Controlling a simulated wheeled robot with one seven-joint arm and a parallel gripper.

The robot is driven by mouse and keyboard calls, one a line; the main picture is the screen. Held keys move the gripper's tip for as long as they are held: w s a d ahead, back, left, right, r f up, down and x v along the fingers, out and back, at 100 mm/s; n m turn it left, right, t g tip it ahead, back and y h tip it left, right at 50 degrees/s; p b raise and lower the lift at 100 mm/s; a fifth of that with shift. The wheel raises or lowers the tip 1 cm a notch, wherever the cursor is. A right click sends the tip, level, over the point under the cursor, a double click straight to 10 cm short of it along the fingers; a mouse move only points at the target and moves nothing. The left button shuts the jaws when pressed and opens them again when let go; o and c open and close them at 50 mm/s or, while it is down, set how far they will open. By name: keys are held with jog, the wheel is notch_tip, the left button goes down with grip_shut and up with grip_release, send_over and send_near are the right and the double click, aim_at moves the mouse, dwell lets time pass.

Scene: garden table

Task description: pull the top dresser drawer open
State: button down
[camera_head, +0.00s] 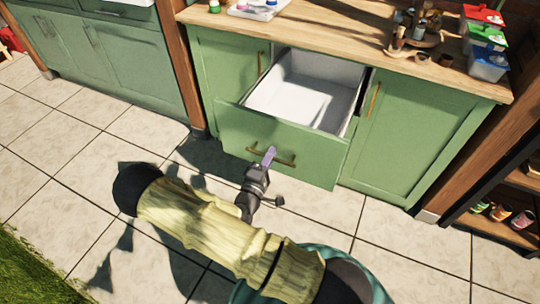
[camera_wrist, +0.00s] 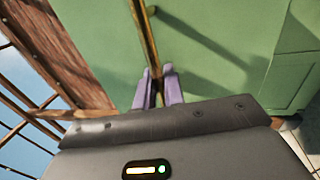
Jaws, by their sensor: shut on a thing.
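The top dresser drawer (camera_head: 285,148) is pulled well out of the green dresser (camera_head: 410,145). Its white inside looks empty. A brass bar handle (camera_head: 285,161) runs across its green front; it also shows in the wrist view (camera_wrist: 146,38). My gripper (camera_head: 268,157) is at the handle, in front of the drawer. In the wrist view, the purple fingers of my gripper (camera_wrist: 158,88) are shut on the handle, one on each side of the bar.
The wooden dresser top (camera_head: 340,38) holds a white tray (camera_head: 258,8), a wooden stand (camera_head: 415,40) and several coloured boxes (camera_head: 485,40). Closed cupboard doors flank the drawer. The tiled floor (camera_head: 60,160) is clear at left.

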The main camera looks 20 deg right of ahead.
jog(key=c, duration=1.6)
grip_release()
jog(key=shift+o, duration=0.2)
jog(key=shift+a+f, duration=0.1)
jog(key=v, duration=1.7)
jog(key=shift+p, duration=0.3)
